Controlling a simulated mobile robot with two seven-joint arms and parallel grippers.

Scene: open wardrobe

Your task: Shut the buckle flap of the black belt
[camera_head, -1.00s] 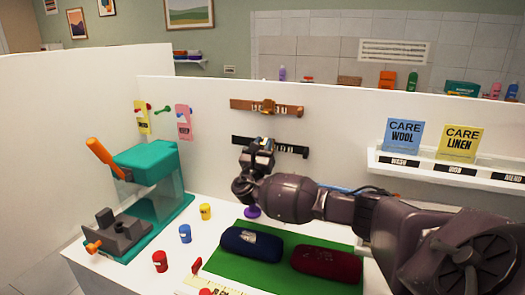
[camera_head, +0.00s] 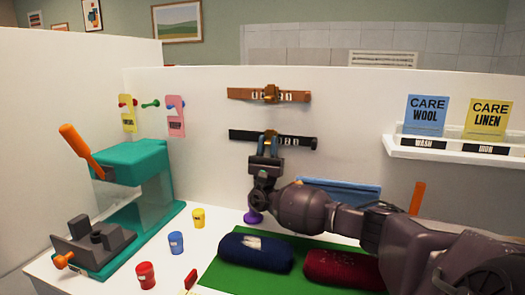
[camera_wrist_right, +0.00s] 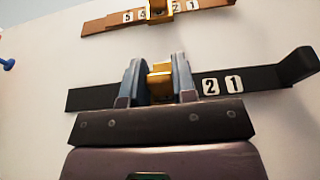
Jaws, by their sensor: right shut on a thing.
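The black belt (camera_head: 241,135) hangs flat across the white wall panel, below a brown belt (camera_head: 240,94). White number tags sit on it; the right wrist view shows 2 and 1 to the right of its buckle. Its gold buckle (camera_wrist_right: 160,79) lies between the two blue-grey fingers of my right gripper (camera_wrist_right: 159,76), which is shut on it. In the head view the right gripper (camera_head: 269,145) reaches up to the black belt from below, and its fingers partly hide the buckle. How far the buckle flap stands open is hard to tell. My left gripper is out of view.
The brown belt's gold buckle (camera_head: 270,93) is just above. A teal press (camera_head: 140,160) is at left; a shelf with care cards (camera_head: 425,115) is at right.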

